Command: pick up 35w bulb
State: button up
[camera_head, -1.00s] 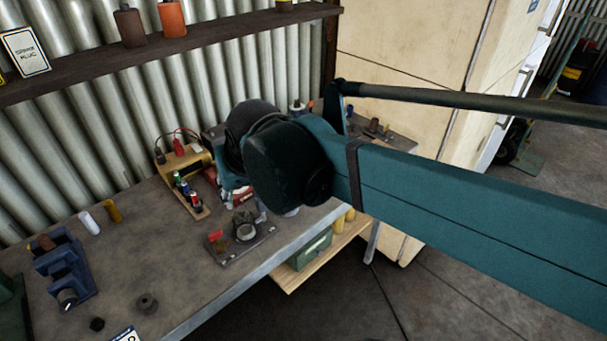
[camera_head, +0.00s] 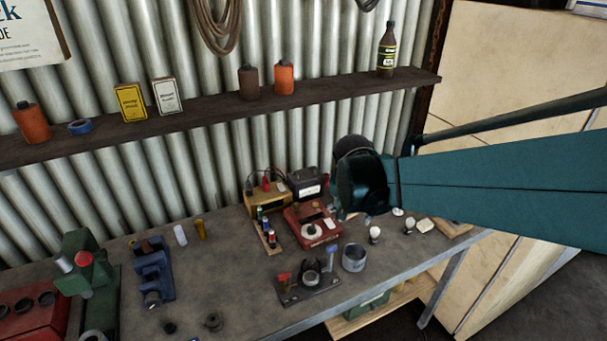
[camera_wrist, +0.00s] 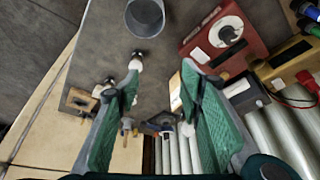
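Small white-topped bulbs stand on the grey workbench (camera_head: 235,272). One bulb (camera_head: 375,233) is right of the metal cup (camera_head: 353,258); another bulb (camera_head: 409,226) is farther right. I cannot read a wattage on either. In the wrist view, the nearer bulb (camera_wrist: 136,62) shows just beyond the left fingertip, below the metal cup (camera_wrist: 145,17). The other bulb (camera_wrist: 107,82) is left of that finger, partly hidden. My gripper (camera_wrist: 160,72) is open and empty, its green fingers wide apart above the bench. In the head view, my arm mostly hides it.
A red instrument with a white dial (camera_head: 312,228) and a yellow box with leads (camera_head: 266,196) stand behind the cup. A dark fixture (camera_head: 308,286) lies at the front. A shelf (camera_head: 215,115) runs along the corrugated wall above. Bare bench lies left of the fixture.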

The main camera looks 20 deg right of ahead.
jog(key=d+f+m+g+p, duration=0.1)
jog(key=d+m+p, duration=0.25)
jog(key=d, duration=0.35)
send_over(374, 229)
jog(key=a, duration=0.2)
jog(key=shift+g+h, duration=0.3)
jog(key=f, duration=0.5)
jog(key=shift+s+d, duration=0.15)
jog(key=shift+s, duration=0.2)
jog(key=shift+f, duration=0.3)
jog(key=shift+f, duration=0.1)
jog(key=shift+x, duration=1.2)
jog(key=shift+b+x, duration=0.35)
jog(key=shift+x, duration=2.25)
jog(key=shift+c, duration=0.3)
